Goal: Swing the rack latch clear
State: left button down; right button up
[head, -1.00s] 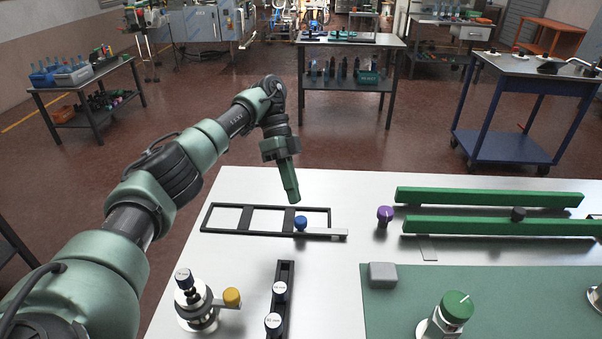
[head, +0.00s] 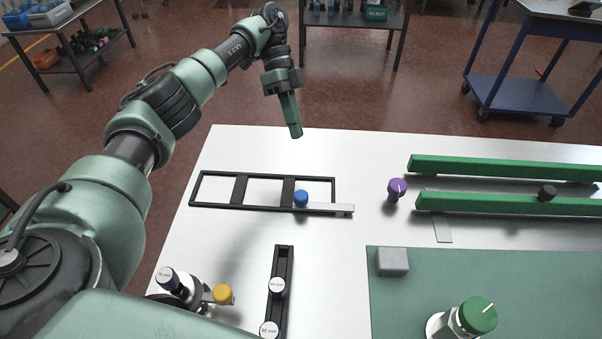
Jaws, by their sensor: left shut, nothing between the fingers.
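A black rack frame (head: 262,208) with several open bays lies flat on the white table. The rack latch is a light grey bar (head: 330,208) with a blue knob (head: 301,198) at its left end. It lies along the frame's near right edge and its tip sticks out past the frame's right corner. My left gripper (head: 296,134) is shut and empty, pointing down above the table's far edge, beyond the blue knob and apart from it. My right gripper is not in view.
A purple knob (head: 397,188) stands right of the latch, before two green rails (head: 500,168). A black holder (head: 280,310) with capped pieces, a yellow knob (head: 223,294), a grey block (head: 392,262) and a green-capped piece (head: 478,315) stand nearer. White table between is clear.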

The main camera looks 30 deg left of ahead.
pick_arm(q)
jog(key=p+x, duration=0.2)
jog(key=x, duration=0.6)
jog(key=shift+s+d+f+p, duration=0.15)
jog(key=shift+s+d+p, duration=0.05)
jog(key=shift+p, duration=0.1)
jog(key=s+p, duration=0.1)
jog(key=s+d, duration=0.1)
jog(key=shift+s+f+p, duration=0.2)
jog(key=shift+s+p, duration=0.1)
jog(key=shift+p, duration=0.05)
jog(key=shift+s+d+f, duration=0.1)
jog(key=shift+s+d, duration=0.05)
jog(key=shift+s, duration=0.45)
jog(key=shift+p, duration=0.3)
